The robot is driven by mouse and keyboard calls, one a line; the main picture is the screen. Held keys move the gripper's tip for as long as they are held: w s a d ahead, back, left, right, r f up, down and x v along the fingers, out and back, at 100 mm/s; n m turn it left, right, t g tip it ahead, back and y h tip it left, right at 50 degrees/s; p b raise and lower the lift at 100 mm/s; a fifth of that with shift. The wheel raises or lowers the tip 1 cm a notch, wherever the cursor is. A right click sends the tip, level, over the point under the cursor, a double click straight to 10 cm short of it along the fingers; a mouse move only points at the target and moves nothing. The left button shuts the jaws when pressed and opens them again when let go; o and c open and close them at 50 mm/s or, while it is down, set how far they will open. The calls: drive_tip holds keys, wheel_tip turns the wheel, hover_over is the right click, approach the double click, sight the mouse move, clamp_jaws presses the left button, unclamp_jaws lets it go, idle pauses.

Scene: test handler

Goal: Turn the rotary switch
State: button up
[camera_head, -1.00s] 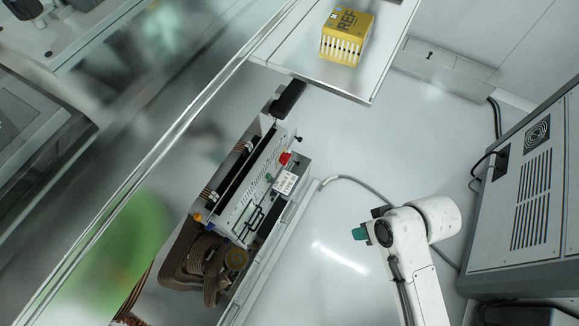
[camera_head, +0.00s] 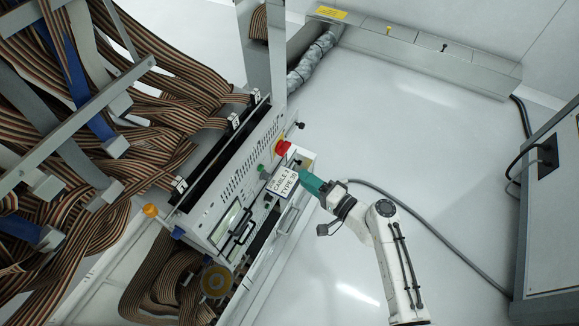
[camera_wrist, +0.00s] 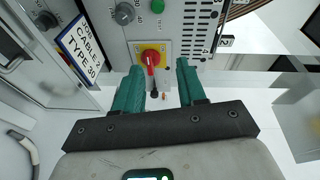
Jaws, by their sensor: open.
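The rotary switch (camera_wrist: 151,57) is a red knob on a square yellow plate, set in the grey panel (camera_wrist: 172,18). In the head view the red switch (camera_head: 282,147) shows at the upper right part of the cabinet's front. My gripper (camera_wrist: 159,70) has two teal fingers spread apart with nothing between them. In the wrist view the switch lies ahead of the gap, nearer the left finger; I cannot tell whether a finger touches it. In the head view my gripper (camera_head: 310,182) is beside the white cable label (camera_head: 284,184), below and right of the switch.
A green button (camera_wrist: 157,6) and a round grey knob (camera_wrist: 124,14) sit near the switch. Striped ribbon cables (camera_head: 150,110) crowd the left of the head view. A grey cabinet (camera_head: 548,220) stands at right. The white floor (camera_head: 410,130) between is largely clear.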

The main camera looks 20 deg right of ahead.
sight(283, 148)
drive_tip(key=w+a+f+m+t+h+b, duration=0.1)
drive_tip(key=w+b, duration=0.4)
drive_tip(key=w, duration=0.7)
wheel_tip(283, 148, down, 2)
drive_tip(key=shift+w+a+f+m+t+h, duration=0.2)
drive_tip(key=shift+w+a+m+t+h, duration=0.25)
drive_tip(key=shift+m, duration=0.75)
drive_tip(key=shift+s+d, duration=0.1)
clamp_jaws()
